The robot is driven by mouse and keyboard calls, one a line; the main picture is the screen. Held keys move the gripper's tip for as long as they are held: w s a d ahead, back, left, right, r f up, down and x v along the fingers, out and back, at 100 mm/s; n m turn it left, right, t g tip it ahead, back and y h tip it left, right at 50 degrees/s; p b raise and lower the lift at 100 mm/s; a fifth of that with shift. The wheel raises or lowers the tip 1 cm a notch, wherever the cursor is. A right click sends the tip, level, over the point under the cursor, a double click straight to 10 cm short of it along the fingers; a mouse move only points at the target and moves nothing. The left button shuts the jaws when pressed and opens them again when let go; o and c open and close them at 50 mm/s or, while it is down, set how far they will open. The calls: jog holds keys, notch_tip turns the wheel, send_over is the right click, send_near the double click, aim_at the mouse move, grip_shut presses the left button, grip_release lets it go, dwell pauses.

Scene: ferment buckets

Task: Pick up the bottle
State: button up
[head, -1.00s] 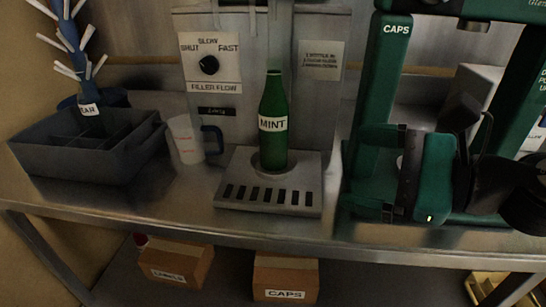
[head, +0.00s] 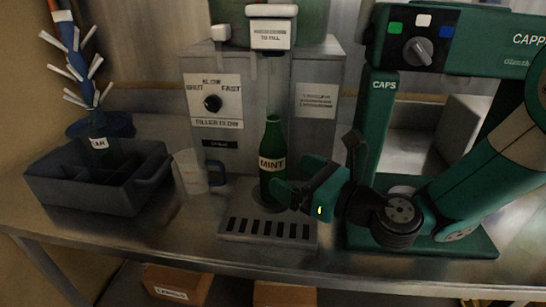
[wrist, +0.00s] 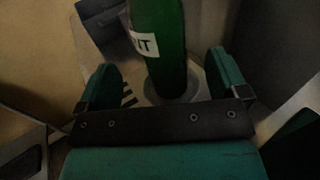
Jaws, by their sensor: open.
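In the wrist view the bottle (wrist: 163,65) stands between the two open green fingers of my gripper (wrist: 165,82), ahead of the dark palm bar. I see a gap on each side of the bottle there. The bottle's neck is out of the wrist view.
The filler (head: 211,130) with its knob stands behind the bottle. A white jug (head: 190,172) with a blue handle and a grey divided crate (head: 85,190) are to the left. The green capper (head: 372,130) stands close on the right.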

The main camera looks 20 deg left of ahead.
jog(key=p+x, duration=0.1)
jog(key=x, duration=0.1)
jog(key=p+x, duration=0.1)
jog(key=x, duration=0.2)
jog(key=shift+w+r, duration=0.1)
jog(key=shift+r, duration=0.15)
jog(key=shift+w+a+f, duration=0.1)
jog(key=shift+w+a, duration=0.1)
jog(key=shift+a, duration=0.15)
jog(key=c, duration=1.5)
jog(key=shift+r, duration=0.6)
notch_tip(320, 180, up, 3)
jog(key=shift+d+f, duration=0.2)
jog(key=b, duration=0.8)
send_near(285, 151)
jog(key=shift+v, duration=2.65)
